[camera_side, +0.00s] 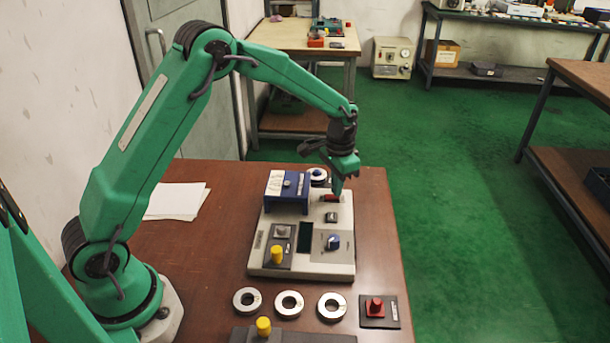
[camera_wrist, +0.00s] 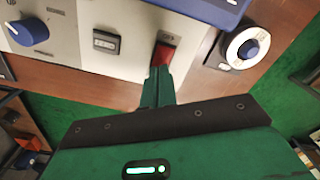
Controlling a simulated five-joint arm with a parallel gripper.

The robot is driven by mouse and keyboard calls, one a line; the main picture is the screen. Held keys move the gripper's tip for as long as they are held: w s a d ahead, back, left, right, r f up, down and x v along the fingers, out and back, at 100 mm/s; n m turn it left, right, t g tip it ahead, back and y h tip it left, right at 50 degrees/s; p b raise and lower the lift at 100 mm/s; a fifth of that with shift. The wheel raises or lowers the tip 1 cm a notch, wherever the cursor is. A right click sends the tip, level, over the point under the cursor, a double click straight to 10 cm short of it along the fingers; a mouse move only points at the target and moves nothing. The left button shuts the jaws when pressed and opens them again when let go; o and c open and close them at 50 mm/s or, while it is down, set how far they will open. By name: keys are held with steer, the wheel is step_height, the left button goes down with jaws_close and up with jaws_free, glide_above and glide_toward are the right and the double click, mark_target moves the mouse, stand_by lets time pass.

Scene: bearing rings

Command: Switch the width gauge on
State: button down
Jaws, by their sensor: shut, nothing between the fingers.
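The width gauge (camera_side: 292,268) is a pale grey box on the brown table, with a blue block (camera_side: 287,190) on its far left part. Its small display (camera_side: 305,236) looks dark. A red rocker switch (camera_side: 329,198) sits near its far right end and also shows in the wrist view (camera_wrist: 164,54). My gripper (camera_side: 338,192) is shut and empty, pointing down beside the red switch. In the wrist view its fingertips (camera_wrist: 159,70) overlap the near edge of the switch; I cannot tell whether they touch. A dark button (camera_wrist: 106,42) and a blue knob (camera_wrist: 28,31) are also on the panel.
Three metal rings (camera_side: 289,303) lie in front of the gauge, beside a red button on a dark plate (camera_side: 377,322). A yellow knob (camera_side: 277,254) stands on the gauge, another (camera_side: 263,326) at the front. A ring with a blue centre (camera_wrist: 247,46) is behind the gauge.

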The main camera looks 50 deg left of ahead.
steer(key=shift+f, duration=0.65)
stand_by(0.6)
steer(key=shift+r, duration=0.1)
steer(key=shift+r, duration=3.5)
